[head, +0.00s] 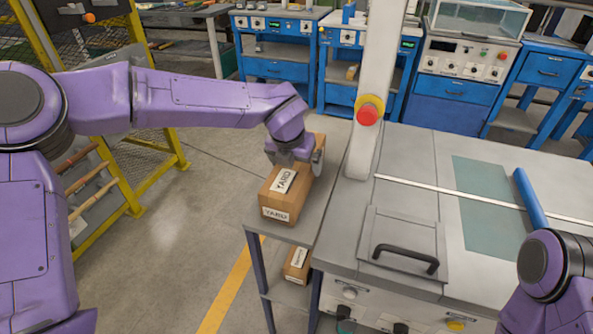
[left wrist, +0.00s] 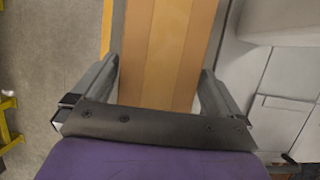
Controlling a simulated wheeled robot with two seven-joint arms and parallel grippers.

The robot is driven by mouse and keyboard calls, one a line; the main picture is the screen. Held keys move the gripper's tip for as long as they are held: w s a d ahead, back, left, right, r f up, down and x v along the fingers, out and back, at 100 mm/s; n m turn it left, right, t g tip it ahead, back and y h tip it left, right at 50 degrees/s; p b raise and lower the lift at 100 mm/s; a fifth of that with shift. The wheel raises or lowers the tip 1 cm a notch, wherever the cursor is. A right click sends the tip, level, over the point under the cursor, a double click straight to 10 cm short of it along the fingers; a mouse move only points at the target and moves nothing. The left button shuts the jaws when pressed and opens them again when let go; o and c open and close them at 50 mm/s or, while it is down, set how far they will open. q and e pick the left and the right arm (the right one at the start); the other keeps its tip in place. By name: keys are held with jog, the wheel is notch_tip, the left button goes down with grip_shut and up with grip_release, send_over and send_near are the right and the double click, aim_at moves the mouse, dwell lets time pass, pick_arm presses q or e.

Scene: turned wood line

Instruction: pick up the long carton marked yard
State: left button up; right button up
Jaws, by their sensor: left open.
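The long carton marked YARD (head: 286,196) is a brown box with white labels on its top and near end. It lies on the top shelf of a narrow grey stand, its length running away from me. My left gripper (head: 296,155) is over the far part of the carton. In the left wrist view the open left gripper (left wrist: 160,85) has one finger on each side of the carton (left wrist: 165,50). I cannot tell whether the fingers touch it. My right arm shows at the lower right of the head view, but its gripper is out of view.
A smaller carton (head: 297,264) lies on the lower shelf of the stand (head: 312,215). A grey machine table (head: 405,190) with a white column (head: 378,75) and red button (head: 367,114) stands close on the right. A yellow frame (head: 160,90) is at left. Floor between is clear.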

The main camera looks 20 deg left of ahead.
pick_arm(q)
jog(key=shift+w+f, duration=0.1)
jog(key=shift+f, duration=0.1)
jog(key=shift+r, duration=0.1)
jog(key=c, duration=1.2)
